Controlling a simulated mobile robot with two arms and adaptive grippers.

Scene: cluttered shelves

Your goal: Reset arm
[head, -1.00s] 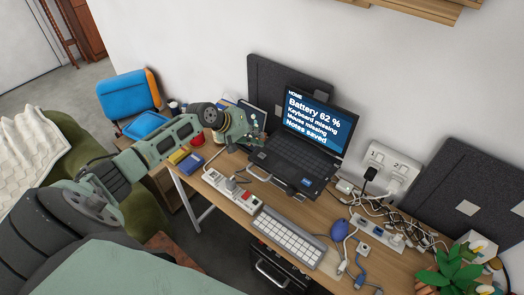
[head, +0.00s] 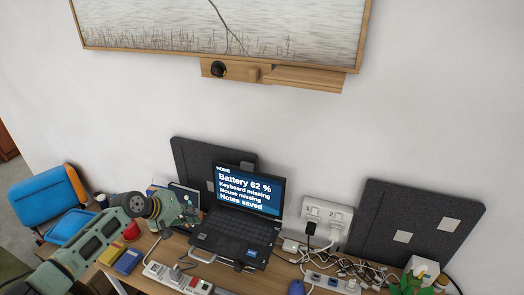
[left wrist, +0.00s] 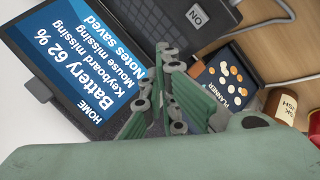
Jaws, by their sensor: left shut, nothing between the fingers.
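My left arm comes in from the left in the head view, and my left gripper (head: 190,212) is just left of the open laptop (head: 238,222), above the desk. The left wrist view shows the gripper's green fingers (left wrist: 172,88) shut and empty in front of the laptop screen (left wrist: 82,52). The screen reads "Battery 62 %", "Keyboard missing", "Mouse missing" and "Notes saved". My right gripper is not in view.
A wall socket panel (head: 327,213), a power strip (head: 330,284) and tangled cables are right of the laptop. Grey boards (head: 412,236) lean on the wall. A blue chair (head: 47,200) stands left. A planner (left wrist: 228,80) is near the gripper.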

